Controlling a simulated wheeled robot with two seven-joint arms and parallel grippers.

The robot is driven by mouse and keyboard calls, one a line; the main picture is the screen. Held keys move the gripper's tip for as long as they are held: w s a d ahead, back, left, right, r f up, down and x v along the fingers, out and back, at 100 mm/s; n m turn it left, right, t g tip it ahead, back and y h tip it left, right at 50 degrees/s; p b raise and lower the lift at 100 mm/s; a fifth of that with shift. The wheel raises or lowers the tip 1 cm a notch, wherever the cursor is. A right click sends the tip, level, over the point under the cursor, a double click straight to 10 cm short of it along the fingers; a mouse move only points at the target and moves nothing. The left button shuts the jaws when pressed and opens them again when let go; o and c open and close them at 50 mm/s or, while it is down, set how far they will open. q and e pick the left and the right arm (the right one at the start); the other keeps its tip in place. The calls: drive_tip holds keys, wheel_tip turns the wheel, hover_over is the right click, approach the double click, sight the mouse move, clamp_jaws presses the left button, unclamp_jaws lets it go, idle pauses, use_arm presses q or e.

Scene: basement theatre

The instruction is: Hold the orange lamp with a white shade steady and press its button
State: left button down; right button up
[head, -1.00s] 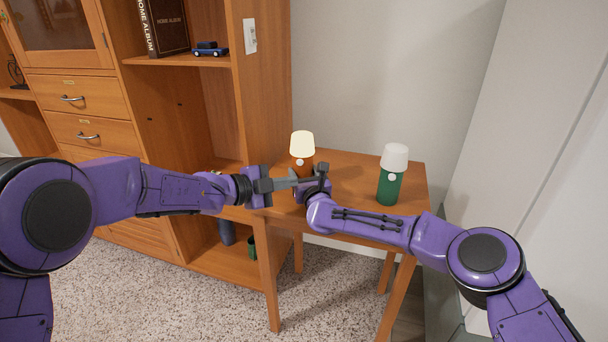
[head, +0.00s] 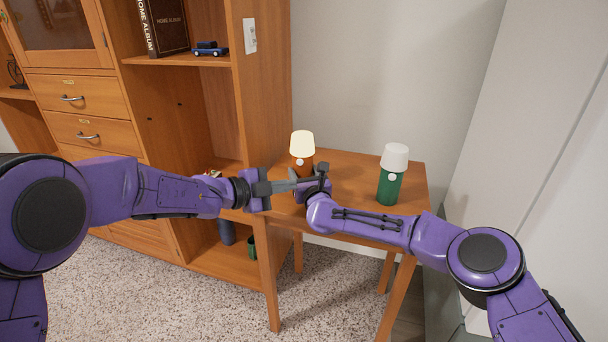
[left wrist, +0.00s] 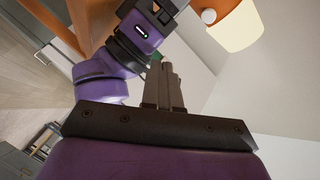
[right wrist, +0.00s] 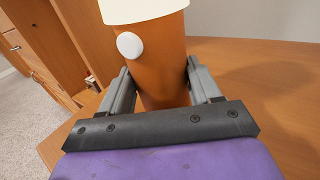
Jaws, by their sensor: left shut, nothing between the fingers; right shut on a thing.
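The orange lamp stands upright on the small wooden table, its orange body (head: 301,167) partly hidden by my arms in the head view. Its shade (head: 302,144) glows warm yellow. In the right wrist view, my right gripper (right wrist: 158,72) is shut around the orange body (right wrist: 163,55), one finger on each side, below the round white button (right wrist: 130,46). My left gripper (head: 297,185) is shut and empty, in front of the lamp. In the left wrist view, its closed fingers (left wrist: 166,68) are apart from the button (left wrist: 208,16), which shows at the upper right.
A green lamp (head: 390,187) with an unlit white shade stands on the table (head: 345,167) to the right. A tall wooden cabinet (head: 262,110) is at the left, with a blue toy car (head: 210,49) on a shelf. A wall is behind the table.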

sight(300, 162)
use_arm(q)
drive_tip(key=w+d, duration=0.1)
drive_tip(key=w, duration=0.6)
drive_tip(key=shift+d, duration=0.25)
idle(1.9)
drive_tip(key=shift+w+d, duration=0.15)
drive_tip(key=shift+w, duration=0.25)
drive_tip(key=shift+w, duration=0.35)
idle(0.3)
drive_tip(key=shift+s, duration=0.8)
